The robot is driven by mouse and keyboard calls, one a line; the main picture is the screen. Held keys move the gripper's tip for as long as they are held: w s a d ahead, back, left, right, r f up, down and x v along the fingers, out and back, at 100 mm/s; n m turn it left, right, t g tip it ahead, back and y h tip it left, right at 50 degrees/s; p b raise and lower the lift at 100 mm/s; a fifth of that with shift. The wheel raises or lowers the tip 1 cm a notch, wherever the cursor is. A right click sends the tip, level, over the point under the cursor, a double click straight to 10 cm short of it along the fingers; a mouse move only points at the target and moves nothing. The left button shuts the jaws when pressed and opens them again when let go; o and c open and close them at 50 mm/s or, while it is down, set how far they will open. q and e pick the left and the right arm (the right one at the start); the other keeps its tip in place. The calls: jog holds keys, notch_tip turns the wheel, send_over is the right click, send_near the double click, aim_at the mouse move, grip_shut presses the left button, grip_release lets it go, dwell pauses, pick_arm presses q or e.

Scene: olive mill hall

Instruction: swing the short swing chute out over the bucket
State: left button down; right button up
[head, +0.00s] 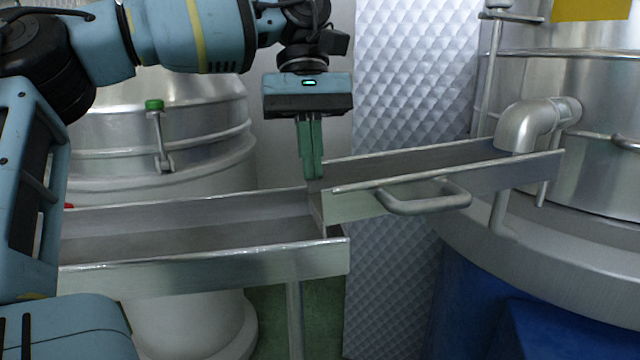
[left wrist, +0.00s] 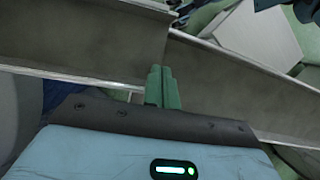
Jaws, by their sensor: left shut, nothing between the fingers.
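The short swing chute (head: 440,175) is a grey metal trough with a bar handle (head: 425,203) on its near side. It runs from the pipe at the right down to its free end, which lies over the end of the long trough (head: 200,268). My left gripper (head: 312,176) points down, its green fingers shut and empty, at the far corner of that free end. I cannot tell whether they touch it. In the left wrist view the fingers (left wrist: 162,88) are beside the swing chute's end (left wrist: 90,35), above the long trough (left wrist: 245,100). I cannot make out a bucket. My right gripper is not in view.
A large steel tank (head: 580,190) with a pipe elbow (head: 528,124) stands at the right, with a blue surface (head: 560,330) below. Another steel vessel (head: 190,120) with a green-knobbed clamp stands behind the long trough. A quilted metal wall (head: 415,75) is behind.

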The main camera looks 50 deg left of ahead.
aim_at(321, 213)
pick_arm(q)
jog(key=x, duration=0.2)
jog(key=shift+s+d+f, duration=0.15)
jog(key=shift+s+d, duration=0.05)
jog(key=shift+d, duration=0.05)
jog(key=shift+s+d+p, duration=0.3)
jog(key=shift+d, duration=0.2)
jog(key=shift+s+d+p, duration=0.25)
jog(key=shift+d, duration=0.25)
jog(key=shift+s+d, duration=0.25)
jog(key=shift+d, duration=0.35)
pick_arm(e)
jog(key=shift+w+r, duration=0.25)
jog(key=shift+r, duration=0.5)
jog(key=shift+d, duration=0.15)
